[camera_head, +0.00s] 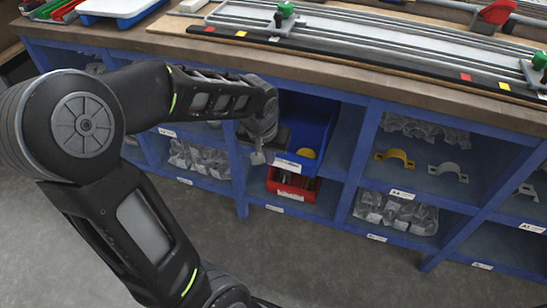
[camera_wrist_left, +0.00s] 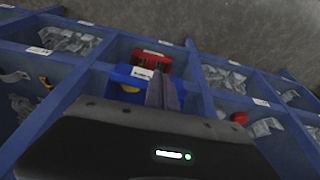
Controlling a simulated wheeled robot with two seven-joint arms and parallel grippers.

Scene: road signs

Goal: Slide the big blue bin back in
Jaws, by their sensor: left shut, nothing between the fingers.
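The big blue bin (camera_head: 308,130) sits in an upper compartment of the blue shelf in the head view, with a white label on its front and a yellow round thing inside. It also shows in the left wrist view (camera_wrist_left: 122,82), partly hidden by my gripper. My left gripper (camera_head: 257,157) is shut and empty, at the left front part of the bin; I cannot tell whether it touches it. Its closed fingers show in the wrist view (camera_wrist_left: 163,88), pointing toward the bin's front. My right gripper is not in view.
A red bin (camera_head: 293,186) sits in the compartment below. The blue shelf (camera_head: 358,150) has dividers on both sides and holds bagged parts (camera_head: 397,210) and yellow brackets (camera_head: 395,157). A wooden worktop (camera_head: 400,85) with long rails lies above. The grey floor in front is clear.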

